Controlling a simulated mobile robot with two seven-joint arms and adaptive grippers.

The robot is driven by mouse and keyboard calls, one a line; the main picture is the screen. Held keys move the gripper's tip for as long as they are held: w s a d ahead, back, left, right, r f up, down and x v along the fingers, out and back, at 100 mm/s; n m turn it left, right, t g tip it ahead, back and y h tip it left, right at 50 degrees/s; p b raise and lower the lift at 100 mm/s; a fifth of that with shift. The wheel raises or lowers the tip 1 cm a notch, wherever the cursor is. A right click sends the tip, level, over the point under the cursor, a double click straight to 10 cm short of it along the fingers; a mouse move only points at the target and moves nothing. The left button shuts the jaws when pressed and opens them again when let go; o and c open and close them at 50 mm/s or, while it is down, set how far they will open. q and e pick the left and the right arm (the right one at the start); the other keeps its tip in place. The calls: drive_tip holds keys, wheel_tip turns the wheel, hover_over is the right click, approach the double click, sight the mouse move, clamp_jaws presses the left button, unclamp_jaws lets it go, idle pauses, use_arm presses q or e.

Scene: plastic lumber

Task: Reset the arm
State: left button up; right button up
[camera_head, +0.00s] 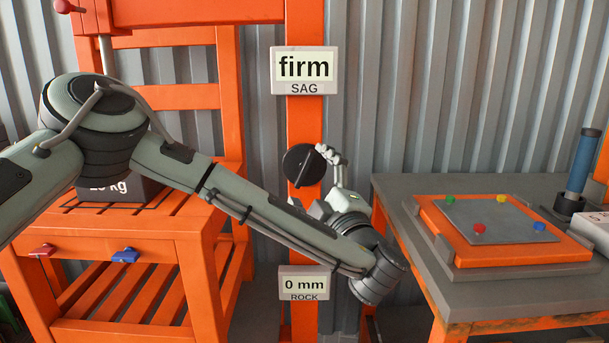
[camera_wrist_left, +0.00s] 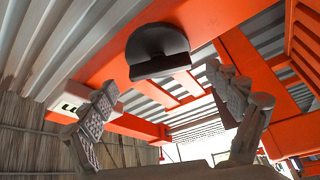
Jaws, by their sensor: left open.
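My left arm (camera_head: 240,195) reaches in from the left across the head view. Its gripper (camera_head: 329,153) is at the orange post, just right of a round black knob (camera_head: 303,166) with a raised grip bar. In the left wrist view the gripper (camera_wrist_left: 162,84) has its two fingers wide apart, with nothing between them. The knob (camera_wrist_left: 157,48) shows beyond the fingertips and looks apart from them. My right gripper is in neither view.
The orange post (camera_head: 304,125) carries a "firm SAG" display (camera_head: 304,70) above and a "0 mm ROCK" display (camera_head: 304,283) below. An orange slatted chair (camera_head: 185,265) holds a dark weight (camera_head: 110,192). A grey bench (camera_head: 400,205) at right bears an orange-framed panel (camera_head: 440,222) and blue-handled tool (camera_head: 580,165).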

sight(305, 171)
use_arm(q)
drive_tip(key=v, duration=0.8)
drive_tip(key=x, duration=1.2)
drive_tip(key=shift+w+a+f+n+g, duration=0.15)
drive_tip(key=shift+n+g, duration=0.15)
drive_tip(key=shift+n, duration=0.4)
drive_tip(key=n+g, duration=0.1)
drive_tip(key=n, duration=0.2)
drive_tip(key=n+g, duration=0.1)
drive_tip(key=n, duration=0.1)
drive_tip(key=n+g+h, duration=0.1)
drive_tip(key=n, duration=0.2)
drive_tip(key=shift+f+n, duration=0.15)
drive_tip(key=shift+n, duration=0.15)
drive_tip(key=n+g+h, duration=0.1)
drive_tip(key=n+h, duration=0.1)
drive_tip(key=n, duration=0.2)
drive_tip(key=shift+f+h, duration=0.1)
drive_tip(key=shift+h, duration=0.2)
drive_tip(key=n+h, duration=0.2)
drive_tip(key=n, duration=0.1)
drive_tip(key=shift+d+g, duration=0.25)
drive_tip(key=shift+g, duration=0.05)
drive_tip(key=shift+d+n+h, duration=0.1)
drive_tip(key=shift+n+h, duration=0.4)
drive_tip(key=shift+n, duration=0.2)
drive_tip(key=shift+s, duration=0.2)
